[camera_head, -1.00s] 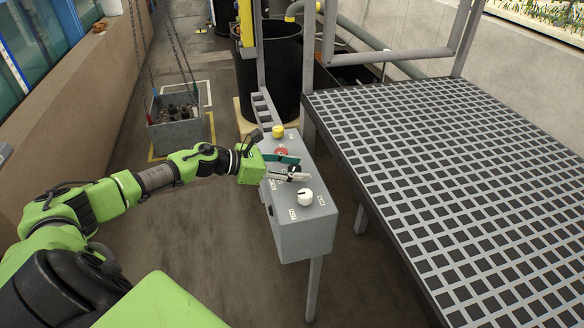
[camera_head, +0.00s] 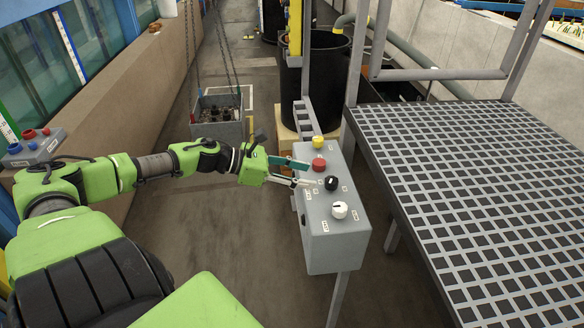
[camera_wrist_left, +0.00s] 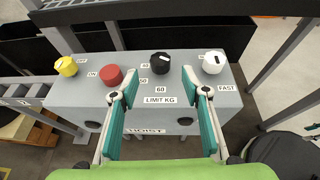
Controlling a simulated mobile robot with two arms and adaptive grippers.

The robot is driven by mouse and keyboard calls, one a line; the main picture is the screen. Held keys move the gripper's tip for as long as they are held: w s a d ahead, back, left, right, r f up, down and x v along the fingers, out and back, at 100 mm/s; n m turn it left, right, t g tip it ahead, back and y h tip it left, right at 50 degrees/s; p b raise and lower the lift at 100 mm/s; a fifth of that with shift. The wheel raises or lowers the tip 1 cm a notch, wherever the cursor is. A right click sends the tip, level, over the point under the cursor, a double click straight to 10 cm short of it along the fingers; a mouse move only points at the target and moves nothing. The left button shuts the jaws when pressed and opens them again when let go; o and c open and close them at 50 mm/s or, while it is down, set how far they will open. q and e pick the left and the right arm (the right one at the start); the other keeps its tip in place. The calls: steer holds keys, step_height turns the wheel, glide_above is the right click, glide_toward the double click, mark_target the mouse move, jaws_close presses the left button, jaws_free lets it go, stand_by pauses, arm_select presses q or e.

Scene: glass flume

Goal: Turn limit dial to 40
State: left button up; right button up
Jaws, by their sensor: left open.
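The limit dial is a black knob (camera_head: 331,183) on top of a grey control box (camera_head: 335,240). In the left wrist view the black knob (camera_wrist_left: 160,62) stands behind the "LIMIT KG" label, with small number labels beside and below it, 60 being the clearest. A light mark shows on the knob, but I cannot tell its exact setting. My left gripper (camera_head: 308,174) is open and empty at the box's left edge, short of the dial. In the left wrist view its two green fingers (camera_wrist_left: 160,88) are spread on either side of the dial's line, apart from it. My right gripper is not in view.
A yellow knob (camera_head: 317,141), a red button (camera_head: 318,163) and a white knob (camera_head: 340,210) sit in a row with the dial. A grated platform (camera_head: 480,190) stands right of the box. A grey crate (camera_head: 217,130) hangs on chains behind my arm.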

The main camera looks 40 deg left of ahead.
arm_select(q)
steer(key=shift+v, duration=1.35)
